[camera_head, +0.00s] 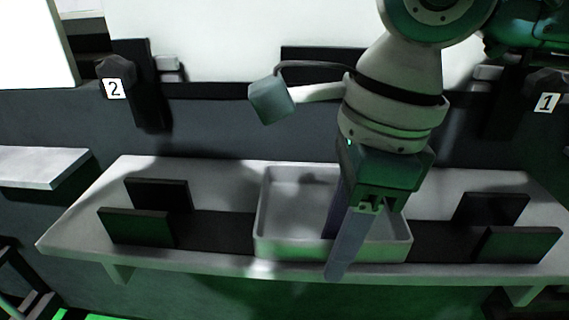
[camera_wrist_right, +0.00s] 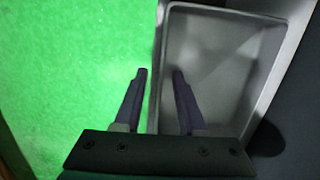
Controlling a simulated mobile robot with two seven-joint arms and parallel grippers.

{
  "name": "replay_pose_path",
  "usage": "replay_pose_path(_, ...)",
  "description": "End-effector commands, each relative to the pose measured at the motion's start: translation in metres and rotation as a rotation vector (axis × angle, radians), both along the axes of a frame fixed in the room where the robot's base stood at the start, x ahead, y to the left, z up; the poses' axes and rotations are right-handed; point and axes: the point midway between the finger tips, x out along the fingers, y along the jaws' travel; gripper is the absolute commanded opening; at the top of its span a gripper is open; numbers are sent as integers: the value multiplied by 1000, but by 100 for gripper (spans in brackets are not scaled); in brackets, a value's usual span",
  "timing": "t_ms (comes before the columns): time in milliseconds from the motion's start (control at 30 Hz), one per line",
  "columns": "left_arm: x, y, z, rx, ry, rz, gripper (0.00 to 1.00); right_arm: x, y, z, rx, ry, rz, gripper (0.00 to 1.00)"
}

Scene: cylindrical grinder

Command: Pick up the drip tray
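The drip tray (camera_head: 290,247) is a light grey, shallow rectangular box with raised walls. It sits on the middle of a pale shelf in the head view, and its inside looks empty. My right gripper (camera_head: 333,256) points down at the tray's front wall, right of the wall's middle. Its fingers are apart, one inside the tray and one outside in front. The right wrist view shows the tray (camera_wrist_right: 215,60) with its wall between the open fingers (camera_wrist_right: 159,72). Whether either finger touches the wall is unclear. My left gripper is not in view.
The shelf (camera_head: 80,225) has black upright plates (camera_head: 135,228) at its left and more plates (camera_head: 522,245) at its right. A grey-blue block (camera_head: 271,100) on a pale arm hangs above the tray. Machine parts labelled 2 (camera_head: 113,88) and 1 (camera_head: 546,103) stand behind.

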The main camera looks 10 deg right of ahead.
Motion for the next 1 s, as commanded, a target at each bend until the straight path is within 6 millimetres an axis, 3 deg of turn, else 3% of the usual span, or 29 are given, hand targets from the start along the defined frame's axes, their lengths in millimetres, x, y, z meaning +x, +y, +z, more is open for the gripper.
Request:
replay_pose_path(167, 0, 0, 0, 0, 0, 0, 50, 0, 0, 1, 0, -1, 0, 38)
replay_pose_path(500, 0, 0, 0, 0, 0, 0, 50, 0, 0, 1, 0, -1, 0, 0)
replay_pose_path(1000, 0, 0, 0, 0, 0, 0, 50, 0, 0, 1, 1, -1, 0, 0)
